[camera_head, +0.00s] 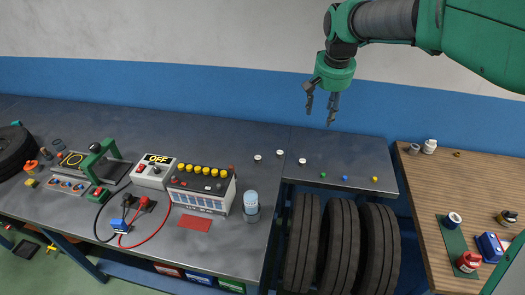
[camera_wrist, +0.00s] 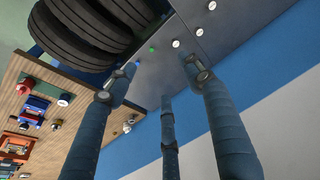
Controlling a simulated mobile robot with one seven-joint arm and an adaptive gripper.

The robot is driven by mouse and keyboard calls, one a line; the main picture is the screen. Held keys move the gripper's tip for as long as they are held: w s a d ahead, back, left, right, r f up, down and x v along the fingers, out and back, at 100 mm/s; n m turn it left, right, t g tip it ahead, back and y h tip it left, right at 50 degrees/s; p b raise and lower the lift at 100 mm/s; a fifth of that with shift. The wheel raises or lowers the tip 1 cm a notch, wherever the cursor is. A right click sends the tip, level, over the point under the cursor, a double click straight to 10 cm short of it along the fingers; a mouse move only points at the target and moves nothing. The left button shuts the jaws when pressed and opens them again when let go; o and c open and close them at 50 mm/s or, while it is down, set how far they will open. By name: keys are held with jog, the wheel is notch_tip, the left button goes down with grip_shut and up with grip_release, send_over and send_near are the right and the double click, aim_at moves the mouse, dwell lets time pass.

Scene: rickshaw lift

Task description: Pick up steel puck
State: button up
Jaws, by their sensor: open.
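Three small pale round discs lie on the grey bench top: a left disc (camera_head: 257,157), a middle disc (camera_head: 280,152) and a right disc (camera_head: 302,161). I cannot tell which of them, if any, is the steel puck. Pale discs also show at the top of the wrist view, one being the upper disc (camera_wrist: 212,5). My gripper (camera_head: 321,105) hangs above the back of the bench, fingers down, apart from everything. In the wrist view its fingers (camera_wrist: 160,75) are spread and nothing is between them.
Small green (camera_head: 322,174), blue (camera_head: 345,178) and yellow (camera_head: 375,179) pieces lie right of the discs. A battery (camera_head: 201,189) and a clear container (camera_head: 251,203) stand left. Tyres (camera_head: 340,240) stand under the bench. A wooden table (camera_head: 445,190) with several items is at right.

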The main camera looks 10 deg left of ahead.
jog(key=w+a+f, duration=0.6)
jog(key=a+f, duration=0.2)
jog(key=f, duration=0.1)
jog(key=w+a+f+g+b, duration=0.1)
jog(key=w+a+f, duration=0.5)
jog(key=a+f, duration=0.2)
jog(key=w+a+f, duration=0.6)
jog(key=a+f, duration=0.3)
jog(key=f, duration=0.2)
jog(key=shift+w+f+g+h, duration=0.25)
jog(key=shift+f+g+h, duration=0.05)
jog(key=shift+g, duration=0.1)
jog(key=shift+f, duration=0.1)
jog(key=b, duration=0.2)
send_over(258, 158)
jog(key=shift+s+f, duration=0.2)
jog(key=shift+f, duration=4)
jog(key=shift+w+f+b, duration=0.15)
jog(key=shift+f+b, duration=0.2)
jog(key=shift+f, duration=1)
jog(key=shift+w+f+b, duration=0.1)
jog(key=shift+f+b, duration=0.2)
jog(key=shift+f, duration=1)
